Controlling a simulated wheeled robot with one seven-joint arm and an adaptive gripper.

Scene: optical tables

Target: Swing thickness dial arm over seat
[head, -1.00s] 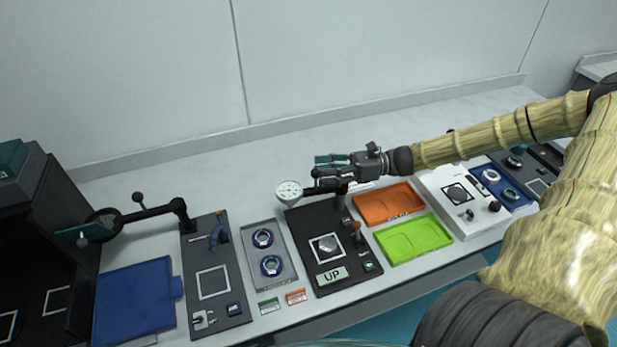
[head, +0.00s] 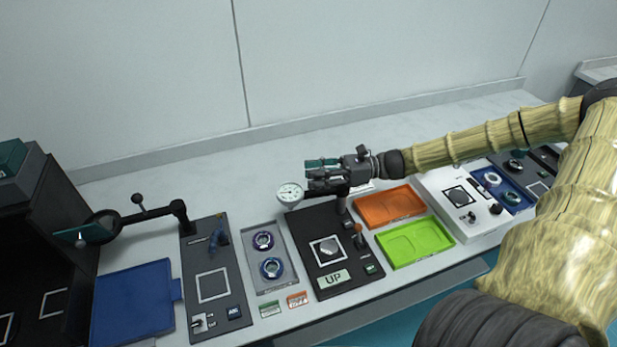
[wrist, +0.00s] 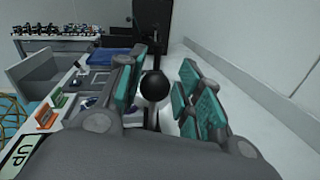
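The thickness dial (head: 290,193) has a round white face and sits at the left end of a dark arm. This arm reaches left from a post (head: 342,205) at the back of a black station plate. The seat (head: 327,249), a square outline with a pale piece on it, lies in front of the arm; the dial is behind and left of it. My gripper (head: 322,172) is just above the arm. In the wrist view, a black ball knob (wrist: 155,86) stands between the teal-padded fingers, which look open around it. The gripper hides this knob in the head view.
The station carries an UP sign (head: 333,280) and a small lever (head: 358,236). An orange tray (head: 390,207) and a green tray (head: 415,241) lie to its right. A grey tray with two rings (head: 252,250) lies left. The counter behind is clear.

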